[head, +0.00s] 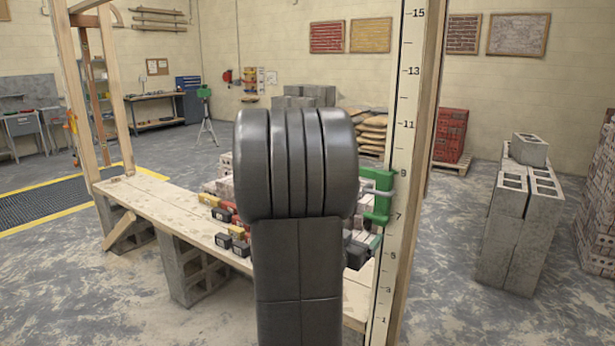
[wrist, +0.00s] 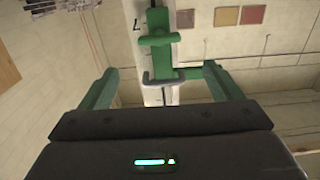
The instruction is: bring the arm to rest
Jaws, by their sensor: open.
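My arm (head: 300,240) stands upright in the middle of the head view, dark and close to the camera. My gripper is hidden there. In the wrist view my gripper (wrist: 161,70) shows two green fingers spread wide apart, with nothing held between them. Beyond the fingers is a green clamp (wrist: 160,45) with a grey hook-like bar. It sits on the white numbered staff (wrist: 145,15). In the head view the same clamp (head: 378,195) is on the staff (head: 408,100), just right of my arm. I cannot tell the exact gap between the fingers and the clamp.
A plank bench (head: 160,205) on concrete blocks runs across the front, with small yellow, red and dark blocks on it. A wooden post (head: 432,90) backs the staff. Grey blocks (head: 515,225) are stacked at right. Floor between the staff and that stack is clear.

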